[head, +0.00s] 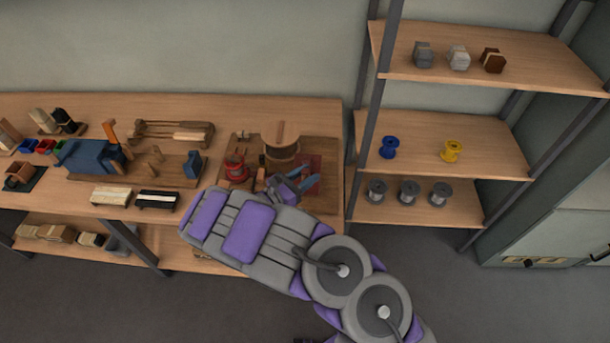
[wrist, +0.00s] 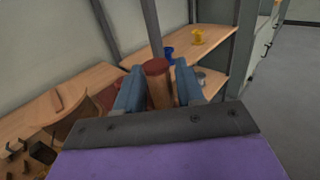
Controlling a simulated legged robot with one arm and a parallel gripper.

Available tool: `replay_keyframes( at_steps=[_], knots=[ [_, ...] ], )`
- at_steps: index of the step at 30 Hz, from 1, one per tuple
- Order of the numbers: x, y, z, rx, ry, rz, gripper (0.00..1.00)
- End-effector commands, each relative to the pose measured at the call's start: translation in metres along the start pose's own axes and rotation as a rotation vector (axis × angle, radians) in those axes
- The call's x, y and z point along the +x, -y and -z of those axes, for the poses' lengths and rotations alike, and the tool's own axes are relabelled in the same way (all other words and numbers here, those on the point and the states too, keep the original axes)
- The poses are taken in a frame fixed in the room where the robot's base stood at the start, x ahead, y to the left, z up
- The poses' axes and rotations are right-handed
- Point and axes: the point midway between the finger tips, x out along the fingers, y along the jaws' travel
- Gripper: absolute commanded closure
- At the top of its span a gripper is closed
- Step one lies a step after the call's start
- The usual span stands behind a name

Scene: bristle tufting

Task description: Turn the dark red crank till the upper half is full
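A wooden post with a dark red, round top (wrist: 156,67), which looks like the crank's handle, stands between the fingers of my gripper (wrist: 159,80) in the wrist view. The blue fingers lie close on both sides of it; I cannot tell whether both touch it. In the head view my gripper (head: 297,183) is over the right part of a wooden board (head: 325,200) on the bench. A dark red flat part (head: 308,165) shows just behind the fingers. A curved wooden piece (head: 281,150) stands left of it. How full the upper half is cannot be seen.
A red item (head: 236,168) stands on the board's left part. A blue machine (head: 88,157), brushes and small bins fill the bench's left. A shelf rack (head: 440,140) with blue, yellow and grey spools stands at right, close to the bench.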

Motion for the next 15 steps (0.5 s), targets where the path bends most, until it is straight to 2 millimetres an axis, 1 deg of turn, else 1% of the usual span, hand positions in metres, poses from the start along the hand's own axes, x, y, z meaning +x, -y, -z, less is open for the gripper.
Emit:
replay_keyframes(
  at_steps=[1, 2, 11, 15],
  knots=[
    [-0.0005, -0.0004, 0.0001, 0.000, 0.000, 0.000, 0.68],
    [-0.0006, -0.0005, 0.0003, 0.000, 0.000, 0.000, 0.70],
    [-0.0016, -0.0017, 0.0006, 0.000, 0.000, -0.002, 0.99],
    [-0.0020, -0.0021, 0.0006, 0.000, 0.000, -0.003, 1.00]
  ],
)
